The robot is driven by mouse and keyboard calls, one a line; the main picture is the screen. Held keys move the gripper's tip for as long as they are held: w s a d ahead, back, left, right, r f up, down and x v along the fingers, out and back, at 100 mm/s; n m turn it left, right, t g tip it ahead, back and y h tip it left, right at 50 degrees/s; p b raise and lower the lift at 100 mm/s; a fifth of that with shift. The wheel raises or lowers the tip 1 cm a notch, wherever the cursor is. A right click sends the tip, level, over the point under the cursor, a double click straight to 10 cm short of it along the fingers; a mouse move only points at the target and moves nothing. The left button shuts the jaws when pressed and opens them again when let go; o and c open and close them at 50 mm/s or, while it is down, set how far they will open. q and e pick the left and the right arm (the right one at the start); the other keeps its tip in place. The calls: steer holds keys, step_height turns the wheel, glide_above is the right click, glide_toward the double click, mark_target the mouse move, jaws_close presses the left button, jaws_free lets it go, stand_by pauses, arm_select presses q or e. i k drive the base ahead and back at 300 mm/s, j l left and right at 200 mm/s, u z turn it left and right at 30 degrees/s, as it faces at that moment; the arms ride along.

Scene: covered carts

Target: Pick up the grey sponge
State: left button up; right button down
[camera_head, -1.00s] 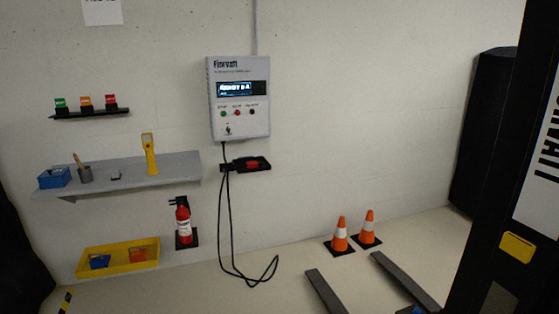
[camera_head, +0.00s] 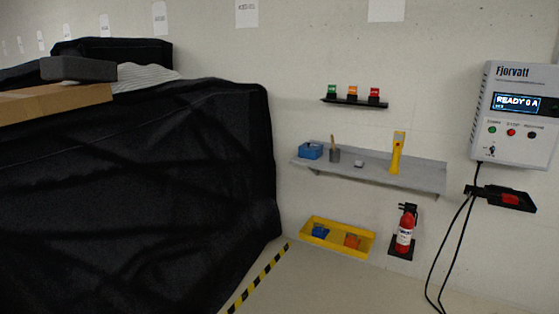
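A dark grey flat block (camera_head: 78,69) lies at the upper left on a brown cardboard piece (camera_head: 55,103), on top of the black-covered cart. It could be the grey sponge, but I cannot tell for sure. A small pale grey item (camera_head: 359,164) lies on the wall shelf (camera_head: 425,176); it is too small to identify. Neither of my grippers is in view.
A black cover (camera_head: 150,180) drapes the cart on the left. A yellow tray (camera_head: 338,250) with blue and orange items stands on the floor. A red extinguisher (camera_head: 405,232) and a charger box (camera_head: 515,115) with hanging cables are at right. Striped tape (camera_head: 262,276) marks the floor.

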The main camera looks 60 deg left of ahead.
mark_target(359, 163)
steer(key=u, duration=1.45)
steer(key=z, duration=1.3)
steer(key=u, duration=1.3)
steer(key=i+l, duration=0.15)
steer(key=i, duration=0.25)
steer(key=i+l, duration=0.15)
steer(key=i, duration=0.3)
steer(key=i+l+u, duration=0.1)
steer(key=i, duration=0.3)
